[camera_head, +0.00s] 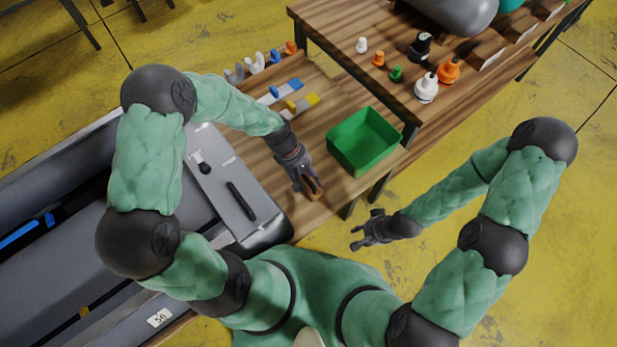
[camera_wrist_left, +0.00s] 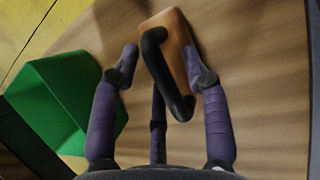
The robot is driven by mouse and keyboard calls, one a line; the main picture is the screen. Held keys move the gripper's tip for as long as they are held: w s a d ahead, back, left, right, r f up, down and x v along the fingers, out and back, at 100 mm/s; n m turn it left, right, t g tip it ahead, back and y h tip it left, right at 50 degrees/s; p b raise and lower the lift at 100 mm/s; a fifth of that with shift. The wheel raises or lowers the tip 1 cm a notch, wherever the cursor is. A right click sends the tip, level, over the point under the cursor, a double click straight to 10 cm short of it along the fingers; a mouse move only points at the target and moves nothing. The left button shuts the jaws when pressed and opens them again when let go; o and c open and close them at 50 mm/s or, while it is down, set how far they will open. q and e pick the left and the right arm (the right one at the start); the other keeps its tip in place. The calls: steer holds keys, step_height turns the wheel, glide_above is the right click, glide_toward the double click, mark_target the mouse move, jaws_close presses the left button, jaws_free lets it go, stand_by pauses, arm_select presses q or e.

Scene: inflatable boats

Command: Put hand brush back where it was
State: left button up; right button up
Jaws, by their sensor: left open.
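The hand brush (camera_wrist_left: 176,29) has an orange-brown block and a black arched handle. In the left wrist view it lies on the wooden table between the spread fingers of my left gripper (camera_wrist_left: 166,68). One finger is close beside the block; the handle passes between the fingers, and I cannot tell whether they touch it. In the head view, the brush (camera_head: 315,189) is mostly hidden under my left gripper (camera_head: 308,183), near the table's front edge. My right gripper (camera_head: 356,238) has its fingers apart and is empty, over the floor in front of the table.
A green open bin (camera_head: 362,141) stands on the table right of the brush. A grey inflatable boat (camera_head: 60,240) is at left. A higher shelf (camera_head: 385,92) holds valves and bottles.

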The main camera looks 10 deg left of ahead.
arm_select(q)
steer(key=shift+r, duration=0.1)
steer(key=p+v, duration=0.5)
steer(key=v, duration=0.7)
steer(key=shift+r, duration=0.15)
